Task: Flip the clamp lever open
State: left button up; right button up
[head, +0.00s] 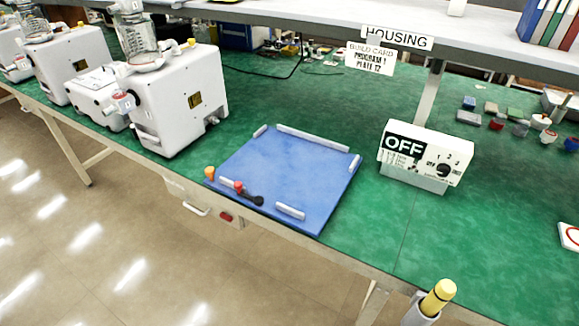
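A blue square plate (283,176) lies on the green bench top, with light grey bars along its edges. Near its front left edge sits a small dark lever (252,198) with a red knob (238,186) at its left end; it looks like the clamp lever and lies low, nearly flat. It is too small to tell whether it is open or closed. An orange knob (209,173) stands at the plate's left corner. Neither of my grippers is in view.
A white control box (424,157) marked OFF, with a dial, stands right of the plate. White pump units (178,100) stand at left. A shelf post (430,92) rises behind. A yellow-topped cylinder (438,298) is at the front edge. Bench around the plate is mostly clear.

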aim_at(239, 189)
jog(key=z, duration=0.55)
jog(key=k, duration=0.65)
jog(key=z, duration=0.8)
jog(key=i, duration=0.7)
jog(key=u, duration=0.6)
jog(key=i, duration=0.45)
jog(key=u, duration=0.5)
